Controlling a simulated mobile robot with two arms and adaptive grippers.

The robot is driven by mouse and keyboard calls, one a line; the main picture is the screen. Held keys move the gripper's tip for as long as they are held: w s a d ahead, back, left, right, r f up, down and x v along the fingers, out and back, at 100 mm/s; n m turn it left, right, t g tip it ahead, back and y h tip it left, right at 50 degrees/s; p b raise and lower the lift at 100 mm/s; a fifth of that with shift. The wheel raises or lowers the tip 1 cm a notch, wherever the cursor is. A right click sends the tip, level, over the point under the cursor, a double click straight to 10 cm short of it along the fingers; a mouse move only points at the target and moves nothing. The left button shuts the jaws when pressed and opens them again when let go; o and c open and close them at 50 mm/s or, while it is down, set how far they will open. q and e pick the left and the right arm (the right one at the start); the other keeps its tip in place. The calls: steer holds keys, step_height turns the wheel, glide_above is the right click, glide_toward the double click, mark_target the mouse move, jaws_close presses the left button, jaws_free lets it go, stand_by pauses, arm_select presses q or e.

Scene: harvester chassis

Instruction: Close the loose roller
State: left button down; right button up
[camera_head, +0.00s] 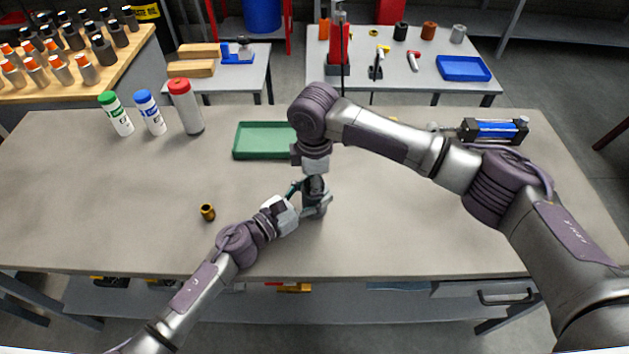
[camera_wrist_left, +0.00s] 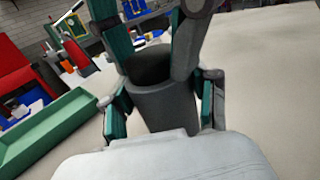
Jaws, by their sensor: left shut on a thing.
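A dark grey, hollow-topped cylinder, apparently the roller (camera_wrist_left: 165,105), stands between the fingers of my left gripper (camera_wrist_left: 163,110) in the left wrist view. The left gripper (camera_head: 302,198) is shut on it, one finger on each side. My right gripper (camera_head: 316,192) points down from above; its fingers (camera_wrist_left: 150,50) are spread at the cylinder's upper rim. I cannot tell whether they press on it. In the head view the grippers mostly hide the cylinder. A small brass-coloured threaded piece (camera_head: 207,212) lies on the table, left of the grippers.
A green tray (camera_head: 240,154) lies behind the grippers on the grey table (camera_head: 90,215). Three capped bottles (camera_head: 150,112) stand at the back left. A blue-and-black cylinder unit (camera_head: 495,131) lies at the back right, beyond my right arm. The table's front left is clear.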

arm_select(q)
steer(key=shift+r, duration=0.1)
arm_select(e)
steer(key=shift+w+d, duration=0.1)
steer(key=shift+r, duration=2.05)
steer(key=c, duration=0.7)
steer(key=shift+f, duration=0.4)
steer(key=shift+f, duration=0.35)
steer(key=shift+f, duration=0.1)
arm_select(q)
steer(key=shift+f, duration=0.2)
arm_select(e)
steer(key=shift+r, duration=2.05)
steer(key=o, duration=0.5)
